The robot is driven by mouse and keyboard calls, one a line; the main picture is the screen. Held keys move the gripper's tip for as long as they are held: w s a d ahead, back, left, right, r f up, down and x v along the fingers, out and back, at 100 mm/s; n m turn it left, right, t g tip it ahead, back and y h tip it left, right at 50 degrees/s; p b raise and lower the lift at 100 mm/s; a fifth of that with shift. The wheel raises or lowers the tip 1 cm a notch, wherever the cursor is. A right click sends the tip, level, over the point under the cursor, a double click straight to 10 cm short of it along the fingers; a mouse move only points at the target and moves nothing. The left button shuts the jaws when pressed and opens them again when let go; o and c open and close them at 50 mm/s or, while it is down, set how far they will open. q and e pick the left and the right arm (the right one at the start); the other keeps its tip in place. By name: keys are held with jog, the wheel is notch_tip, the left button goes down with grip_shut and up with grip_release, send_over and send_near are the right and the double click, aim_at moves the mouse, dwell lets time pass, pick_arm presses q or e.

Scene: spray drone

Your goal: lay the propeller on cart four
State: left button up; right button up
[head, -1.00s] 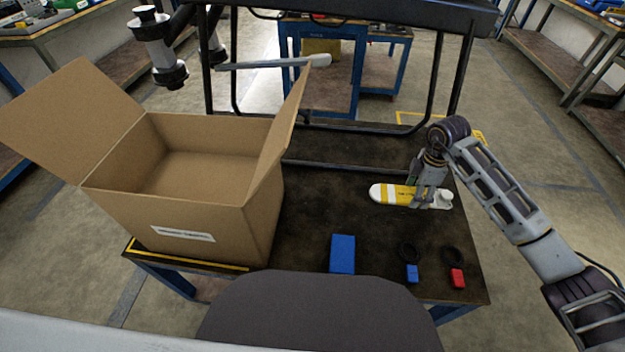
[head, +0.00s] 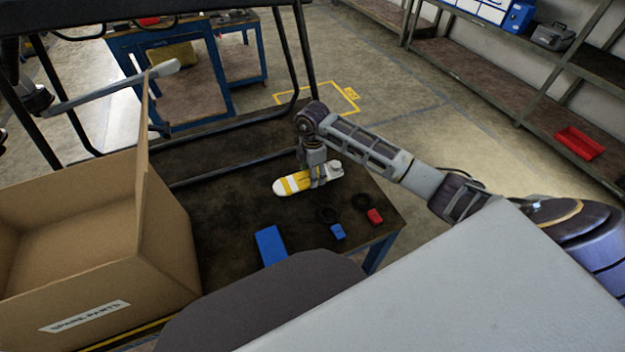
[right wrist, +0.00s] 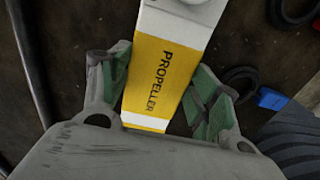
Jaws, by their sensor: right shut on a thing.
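The propeller (head: 290,185) is a white and yellow bar at the right part of the dark cart top (head: 225,235). Its printed name faces up in the right wrist view (right wrist: 158,85). My right gripper (head: 318,183) comes down on it from above and is shut across it, with green-padded fingers on both sides. I cannot tell if the propeller touches the cart top or is just above it. No cart number can be read, so I cannot tell which is cart four.
An open cardboard box (head: 165,240) stands on the cart at left. A blue block (head: 270,246), two black rings with blue and red tags (head: 375,216) lie near the front. A blue-framed cart (head: 180,95) stands behind; shelves with a red tray (head: 580,143) stand right.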

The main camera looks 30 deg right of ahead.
pick_arm(q)
jog(key=shift+s+f, duration=0.1)
pick_arm(e)
jog(key=shift+f, duration=0.45)
notch_tip(320, 180, down, 2)
jog(key=shift+f, duration=0.4)
jog(key=shift+f+b, duration=0.1)
jog(key=shift+b, duration=0.2)
jog(key=o, duration=1)
pick_arm(q)
jog(key=shift+w+d+r, duration=0.25)
jog(key=shift+w+r, duration=0.1)
jog(key=shift+r, duration=0.25)
pick_arm(e)
jog(key=shift+o, duration=0.4)
pick_arm(q)
jog(key=shift+w, duration=0.2)
